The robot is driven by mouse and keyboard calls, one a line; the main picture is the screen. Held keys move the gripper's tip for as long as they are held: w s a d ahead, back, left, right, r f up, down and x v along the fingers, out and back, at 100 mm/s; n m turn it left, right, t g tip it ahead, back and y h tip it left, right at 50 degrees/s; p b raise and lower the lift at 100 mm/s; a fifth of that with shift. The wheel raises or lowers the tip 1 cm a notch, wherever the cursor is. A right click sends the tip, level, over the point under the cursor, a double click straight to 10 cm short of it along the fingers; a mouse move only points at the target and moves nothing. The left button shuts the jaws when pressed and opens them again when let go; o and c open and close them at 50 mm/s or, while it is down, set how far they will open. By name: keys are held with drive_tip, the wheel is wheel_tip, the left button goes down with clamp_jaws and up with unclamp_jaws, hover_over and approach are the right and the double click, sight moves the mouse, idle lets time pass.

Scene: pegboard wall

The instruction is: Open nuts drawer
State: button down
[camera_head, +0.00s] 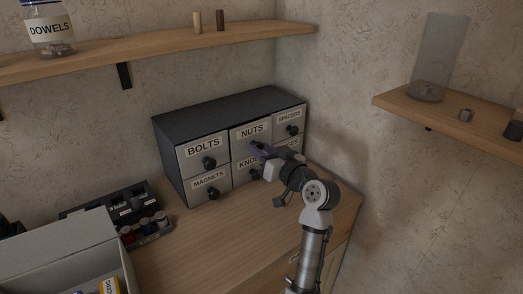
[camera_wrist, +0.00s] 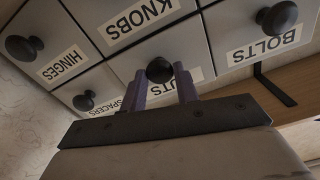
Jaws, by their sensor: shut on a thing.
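The nuts drawer (camera_head: 243,130) is the top middle drawer of a dark cabinet (camera_head: 215,114) on the wooden counter. Its front looks flush with the drawers beside it. My gripper (camera_head: 258,150) reaches it from the front right. In the wrist view, my two purple fingers (camera_wrist: 164,86) stand on either side of the round black nuts knob (camera_wrist: 159,69) and are shut on it. The nuts label (camera_wrist: 190,79) is partly hidden by a finger there.
The bolts drawer (camera_head: 203,150) is left of it and the spacers drawer (camera_head: 290,120) right. The magnets drawer (camera_head: 209,186) and knobs drawer (camera_head: 245,170) are below. A grey box (camera_head: 66,264) stands front left. The counter (camera_head: 235,222) before the cabinet is clear.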

drive_tip(key=b+v, duration=0.1)
drive_tip(key=v, duration=0.8)
drive_tip(key=shift+s+d, duration=0.15)
drive_tip(key=c, duration=1.1)
unclamp_jaws()
drive_tip(key=shift+o, duration=0.2)
drive_tip(key=shift+b, duration=0.3)
drive_tip(key=b+v, duration=0.3)
drive_tip(key=v, duration=1)
drive_tip(key=shift+s+d, duration=0.25)
drive_tip(key=shift+s, duration=0.1)
